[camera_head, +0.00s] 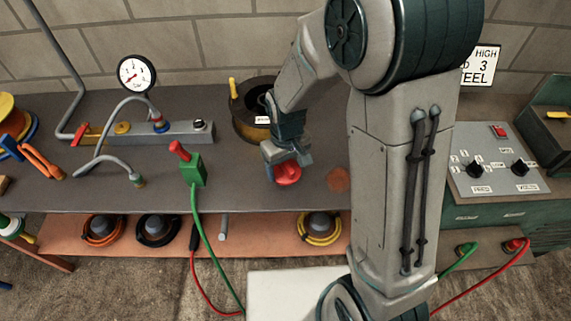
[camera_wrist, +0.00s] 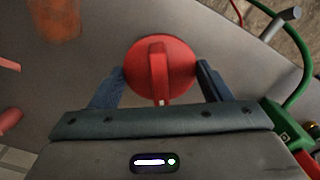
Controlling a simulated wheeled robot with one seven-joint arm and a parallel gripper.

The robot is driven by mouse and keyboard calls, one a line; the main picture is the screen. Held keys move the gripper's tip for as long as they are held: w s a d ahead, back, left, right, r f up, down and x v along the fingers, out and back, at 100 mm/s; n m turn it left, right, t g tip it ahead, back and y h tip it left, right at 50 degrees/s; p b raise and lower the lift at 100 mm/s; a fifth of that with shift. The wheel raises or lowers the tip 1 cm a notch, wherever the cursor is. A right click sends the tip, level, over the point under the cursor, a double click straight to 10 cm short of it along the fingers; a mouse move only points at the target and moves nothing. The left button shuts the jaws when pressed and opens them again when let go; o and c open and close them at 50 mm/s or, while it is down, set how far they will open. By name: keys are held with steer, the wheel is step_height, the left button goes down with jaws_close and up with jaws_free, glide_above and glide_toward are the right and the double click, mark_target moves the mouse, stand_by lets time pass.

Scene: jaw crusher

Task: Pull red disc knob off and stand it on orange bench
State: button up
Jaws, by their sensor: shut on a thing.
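The red disc knob (camera_head: 288,174) is a round red disc with a raised bar across its face. My gripper (camera_head: 286,162) is shut on it above the grey bench top. In the wrist view the knob (camera_wrist: 178,68) sits between the two fingers (camera_wrist: 160,85), which meet opposite sides of its rim. Its bar faces the camera. I cannot tell whether its underside touches the bench top. The bench has a grey top (camera_head: 240,196) and an orange-brown lower shelf (camera_head: 270,232).
A dark round spool (camera_head: 252,125) stands behind my gripper. A green box with a red lever (camera_head: 193,168) stands to the left, its green cable hanging over the front edge. An orange-brown round patch (camera_head: 338,179) lies to the right. A control panel (camera_head: 497,160) is farther right.

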steer(key=shift+f+b, duration=1.95)
steer(key=shift+f, duration=0.95)
steer(key=shift+f, duration=0.1)
steer(key=o, duration=1.4)
step_height(320, 180, up, 14)
steer(key=shift+f+p, duration=0.1)
steer(key=shift+p, duration=0.2)
